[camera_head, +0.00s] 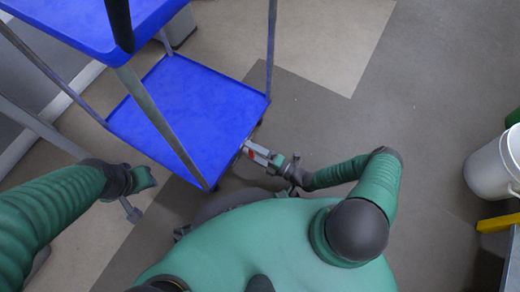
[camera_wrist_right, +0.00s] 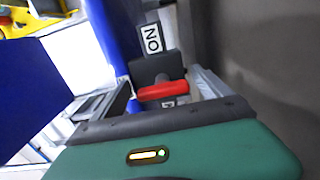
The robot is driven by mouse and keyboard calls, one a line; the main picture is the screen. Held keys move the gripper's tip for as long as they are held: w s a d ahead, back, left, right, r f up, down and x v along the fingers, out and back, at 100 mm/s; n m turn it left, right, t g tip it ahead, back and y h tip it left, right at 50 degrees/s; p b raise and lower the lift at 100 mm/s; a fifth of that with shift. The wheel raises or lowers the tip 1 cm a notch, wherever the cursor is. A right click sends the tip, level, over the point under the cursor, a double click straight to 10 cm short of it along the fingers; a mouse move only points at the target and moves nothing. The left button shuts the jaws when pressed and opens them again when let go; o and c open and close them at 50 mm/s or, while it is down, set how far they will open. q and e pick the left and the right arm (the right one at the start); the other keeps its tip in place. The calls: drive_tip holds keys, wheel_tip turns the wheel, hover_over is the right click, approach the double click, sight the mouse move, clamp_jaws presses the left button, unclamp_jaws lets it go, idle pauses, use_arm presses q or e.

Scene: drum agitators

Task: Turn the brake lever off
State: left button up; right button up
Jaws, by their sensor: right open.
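The brake lever is a red bar (camera_wrist_right: 162,90) on a dark grey block (camera_wrist_right: 157,68), seen in the right wrist view. A white label (camera_wrist_right: 151,39) reading ON lies just beyond the block. A second label below the lever is mostly covered. My right gripper (camera_wrist_right: 163,80) is open, with one finger on each side of the lever; I cannot tell whether either touches it. In the head view, my right gripper (camera_head: 258,155) is at the lower shelf's right edge, with a speck of red beside it. My left gripper (camera_head: 142,182) is at the left, away from the lever; its jaws are unclear.
A cart with a blue lower shelf (camera_head: 190,105), a blue upper shelf (camera_head: 75,22) and grey posts stands ahead of me. A white bucket (camera_head: 492,168) and a yellow item (camera_head: 498,222) are at the far right. The floor between cart and bucket is clear.

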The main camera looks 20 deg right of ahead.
drive_tip(key=shift+s+a+f, duration=0.2)
drive_tip(key=shift+s+a, duration=0.2)
drive_tip(key=shift+a, duration=0.05)
drive_tip(key=p+v, duration=0.5)
drive_tip(key=v, duration=1.1)
drive_tip(key=shift+d, duration=0.55)
